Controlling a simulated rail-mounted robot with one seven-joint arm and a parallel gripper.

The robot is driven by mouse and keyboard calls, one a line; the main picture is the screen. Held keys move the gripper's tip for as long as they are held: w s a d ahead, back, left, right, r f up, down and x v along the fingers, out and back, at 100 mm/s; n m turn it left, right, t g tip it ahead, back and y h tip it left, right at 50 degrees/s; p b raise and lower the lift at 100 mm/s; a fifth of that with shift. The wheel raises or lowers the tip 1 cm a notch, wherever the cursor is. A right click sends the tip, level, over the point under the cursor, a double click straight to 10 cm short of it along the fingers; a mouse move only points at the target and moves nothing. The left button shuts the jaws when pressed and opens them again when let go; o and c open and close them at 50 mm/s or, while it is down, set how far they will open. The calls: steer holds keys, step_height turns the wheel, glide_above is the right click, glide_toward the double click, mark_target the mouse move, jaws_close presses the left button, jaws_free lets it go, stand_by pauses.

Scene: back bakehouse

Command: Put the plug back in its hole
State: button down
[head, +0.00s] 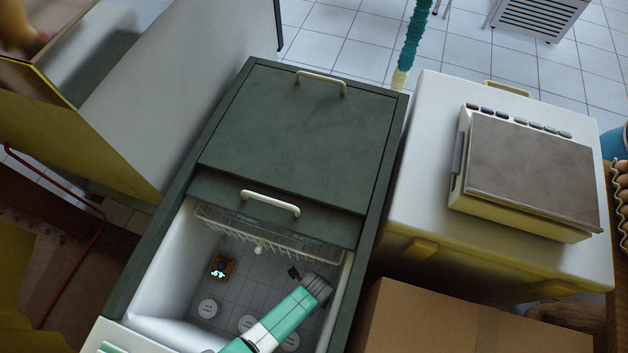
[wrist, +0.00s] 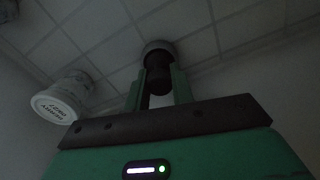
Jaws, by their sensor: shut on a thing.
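My gripper (wrist: 161,90) shows in the wrist view with its two green fingers shut on a dark, roughly cylindrical piece, which looks like the plug (wrist: 155,74). A paler grey round part sits at its far end; I cannot tell whether it belongs to the plug or lies beyond it. In the head view my arm reaches into the open end of a dark green chest (head: 375,215), over its pale tiled floor. The fingers and plug are not clear there. I cannot make out the hole in either view.
White round tubs (head: 208,308) stand on the chest floor; one labelled tub (wrist: 58,108) is left of my gripper in the wrist view. A small orange-brown box (head: 222,267) lies near the left wall. A wire basket (head: 300,250) hangs beside the sliding lid (head: 272,203).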

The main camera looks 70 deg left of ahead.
steer(key=c, duration=1.2)
jaws_free()
step_height(320, 180, up, 12)
steer(key=p, duration=0.4)
steer(key=shift+r, duration=0.1)
